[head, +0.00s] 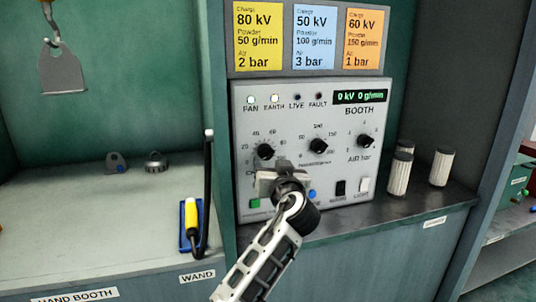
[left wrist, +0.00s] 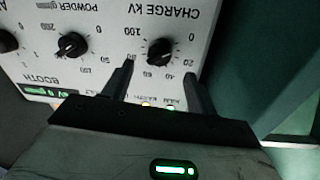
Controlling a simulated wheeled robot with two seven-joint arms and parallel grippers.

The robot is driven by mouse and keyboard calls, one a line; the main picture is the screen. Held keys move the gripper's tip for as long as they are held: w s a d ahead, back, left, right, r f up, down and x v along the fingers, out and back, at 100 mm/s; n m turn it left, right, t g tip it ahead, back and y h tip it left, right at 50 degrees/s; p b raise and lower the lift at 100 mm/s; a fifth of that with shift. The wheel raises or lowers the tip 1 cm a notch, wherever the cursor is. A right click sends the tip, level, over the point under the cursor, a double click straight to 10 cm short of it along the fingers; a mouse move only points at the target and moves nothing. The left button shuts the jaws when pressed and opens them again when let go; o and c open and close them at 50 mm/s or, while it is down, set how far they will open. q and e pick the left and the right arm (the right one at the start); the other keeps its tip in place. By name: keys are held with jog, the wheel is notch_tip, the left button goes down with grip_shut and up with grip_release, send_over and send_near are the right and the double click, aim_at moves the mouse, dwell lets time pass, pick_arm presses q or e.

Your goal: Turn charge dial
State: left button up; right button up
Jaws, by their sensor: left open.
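The charge dial (head: 265,151) is a black knob at the left of the grey booth control panel (head: 365,181). In the wrist view my left gripper's fingers (left wrist: 160,72) are open, one to either side of the dial's lower part, with nothing gripped; contact cannot be told. My right gripper is not in view.
The powder dial (head: 318,146) and air dial (head: 365,140) are to the right. The display (head: 360,97) reads 0 kV 0 g/min. Yellow (head: 258,37), blue (head: 315,39) and orange (head: 363,41) setting cards hang above. A yellow-handled wand (head: 192,222) stands left; white cylinders (head: 400,172) stand right.

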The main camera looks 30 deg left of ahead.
aim_at(268, 156)
pick_arm(q)
jog(key=x, duration=0.6)
jog(key=shift+f+p, duration=0.1)
jog(key=shift+p, duration=0.2)
jog(key=c, duration=1)
